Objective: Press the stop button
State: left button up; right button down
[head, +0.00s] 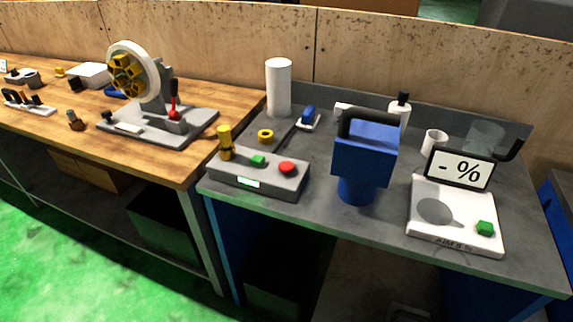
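A grey control box (262,180) sits near the front left corner of the grey table. On its top are a red button (287,168) at the right, a green button (257,160) in the middle and a yellow knob-like post (225,142) at the left. A small lit display (248,182) is on its front face. The red button looks like the stop button; no label on it is readable. Neither of my grippers is in view.
On the grey table (385,225), a blue machine with a black handle (364,150) stands right of the box. A white cylinder (278,87) stands behind. A wheel machine (140,75) stands on the wooden table (190,165).

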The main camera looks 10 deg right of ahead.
aim_at(285, 167)
jog(key=i+j+z, duration=0.1)
jog(key=j, duration=0.45)
jog(key=i+j+z, duration=0.15)
jog(key=j, duration=0.45)
jog(key=i+j+z, duration=0.1)
jog(key=j, duration=0.45)
jog(key=i+j+z, duration=0.15)
jog(key=j, duration=0.45)
jog(key=k, duration=0.05)
